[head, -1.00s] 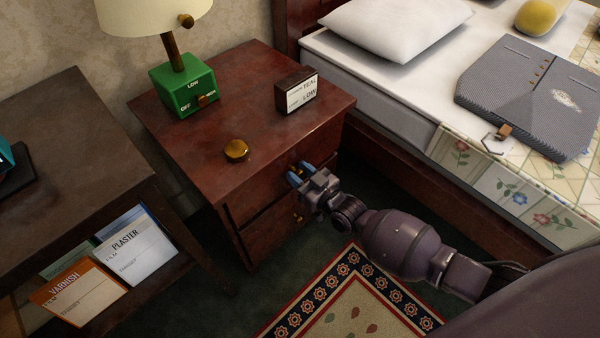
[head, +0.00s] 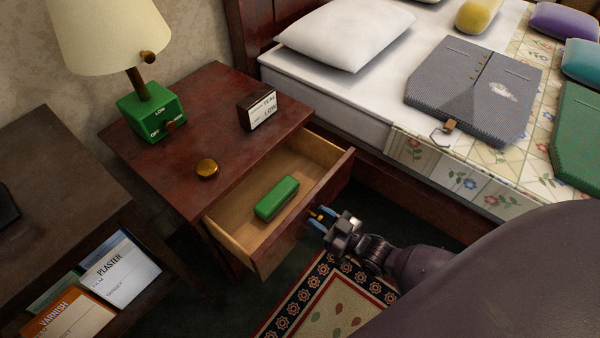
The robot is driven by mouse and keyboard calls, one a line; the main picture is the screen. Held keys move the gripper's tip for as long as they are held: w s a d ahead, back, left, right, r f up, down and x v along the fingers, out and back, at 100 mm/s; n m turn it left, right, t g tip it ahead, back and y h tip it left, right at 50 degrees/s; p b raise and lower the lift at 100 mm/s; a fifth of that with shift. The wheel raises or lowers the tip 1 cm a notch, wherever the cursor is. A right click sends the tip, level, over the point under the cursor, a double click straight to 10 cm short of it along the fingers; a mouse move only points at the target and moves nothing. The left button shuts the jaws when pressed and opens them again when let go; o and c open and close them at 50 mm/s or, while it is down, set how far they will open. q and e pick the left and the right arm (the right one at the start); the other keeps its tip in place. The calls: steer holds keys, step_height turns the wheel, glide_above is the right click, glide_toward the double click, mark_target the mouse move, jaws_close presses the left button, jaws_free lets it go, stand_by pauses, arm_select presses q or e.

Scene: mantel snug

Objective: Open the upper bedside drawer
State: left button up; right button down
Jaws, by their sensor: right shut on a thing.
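The upper bedside drawer (head: 225,238) stands pulled well out of the dark red bedside cabinet (head: 178,170). Its pale wooden inside shows, and a green box-like object (head: 277,197) lies in it. My right gripper (head: 318,217) is at the drawer's front, its blue fingertips shut on the brass drawer knob (head: 319,215). The lower drawer is mostly hidden beneath the open one. My left gripper is not in view.
On the cabinet top are a green-based lamp (head: 150,112), a brass dome (head: 207,168) and a small sign block (head: 258,110). The bed (head: 340,100) stands close on the right. A shelf table (head: 60,180) stands at left. A patterned rug (head: 325,300) lies in front.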

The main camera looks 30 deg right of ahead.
arm_select(q)
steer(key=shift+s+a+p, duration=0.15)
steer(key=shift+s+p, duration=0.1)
steer(key=shift+p, duration=0.2)
arm_select(e)
steer(key=v, duration=0.8)
steer(key=shift+s, duration=0.15)
steer(key=c, duration=0.8)
jaws_free()
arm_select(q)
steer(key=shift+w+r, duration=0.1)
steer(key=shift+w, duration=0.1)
arm_select(e)
steer(key=shift+o, duration=0.2)
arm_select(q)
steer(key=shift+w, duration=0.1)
